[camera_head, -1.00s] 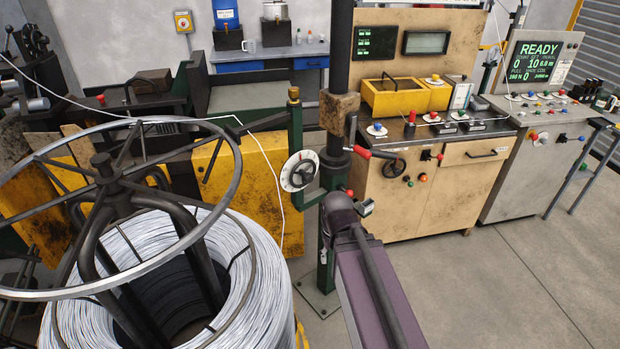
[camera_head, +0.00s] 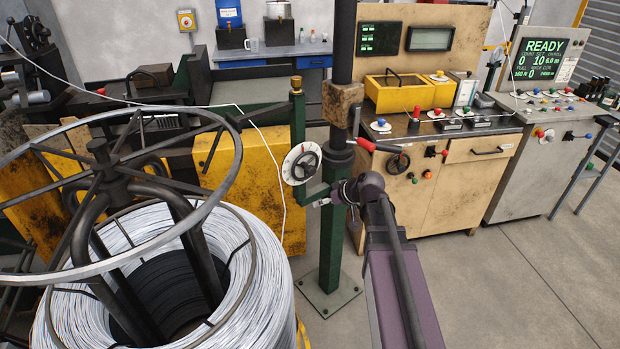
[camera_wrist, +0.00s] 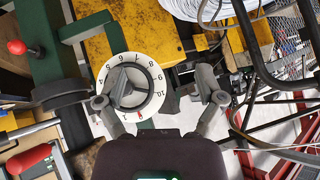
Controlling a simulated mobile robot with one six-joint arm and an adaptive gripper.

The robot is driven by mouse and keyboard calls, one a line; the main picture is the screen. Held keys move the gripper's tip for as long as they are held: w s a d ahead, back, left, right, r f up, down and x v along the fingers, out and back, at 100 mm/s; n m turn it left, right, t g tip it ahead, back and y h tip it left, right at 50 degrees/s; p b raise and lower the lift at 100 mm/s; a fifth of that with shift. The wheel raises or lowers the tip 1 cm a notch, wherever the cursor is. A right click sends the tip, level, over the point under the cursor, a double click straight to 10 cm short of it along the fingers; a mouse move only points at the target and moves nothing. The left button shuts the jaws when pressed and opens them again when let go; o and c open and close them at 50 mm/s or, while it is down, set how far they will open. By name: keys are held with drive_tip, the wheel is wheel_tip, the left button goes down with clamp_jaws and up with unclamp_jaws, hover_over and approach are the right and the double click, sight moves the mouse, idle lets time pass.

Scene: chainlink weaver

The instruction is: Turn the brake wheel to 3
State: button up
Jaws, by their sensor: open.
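My gripper (camera_wrist: 163,80) is open and empty. Its left finger overlaps the wheel in the picture; its right finger lies right of the dial. I cannot tell whether it touches. In the head view my gripper is partly hidden beside the post.
The green post (camera_head: 331,240) stands close to my arm. A red-handled lever (camera_head: 380,147) sticks out to its right. A large wire coil (camera_head: 255,275) under a ring frame fills the left. A control cabinet (camera_head: 440,190) stands behind; floor at right is clear.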

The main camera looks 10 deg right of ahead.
sight(313, 171)
drive_tip(key=w+d+r+t+y+b, duration=0.1)
drive_tip(key=w+d+r+t, duration=0.2)
drive_tip(key=w+d, duration=0.3)
drive_tip(key=shift+w+d+r+t+b, duration=0.2)
drive_tip(key=shift+w+t+b, duration=0.15)
drive_tip(key=shift+w+t, duration=0.6)
drive_tip(key=shift+w, duration=0.1)
drive_tip(key=b+x, duration=0.5)
drive_tip(key=x, duration=0.8)
drive_tip(key=shift+w+a+f, duration=0.15)
drive_tip(key=shift+a+f, duration=0.05)
drive_tip(key=shift+a, duration=0.1)
drive_tip(key=c, duration=1.1)
drive_tip(key=shift+a+n, duration=0.3)
drive_tip(key=shift+a, duration=0.15)
drive_tip(key=shift+d, duration=0.35)
drive_tip(key=shift+c, duration=0.2)
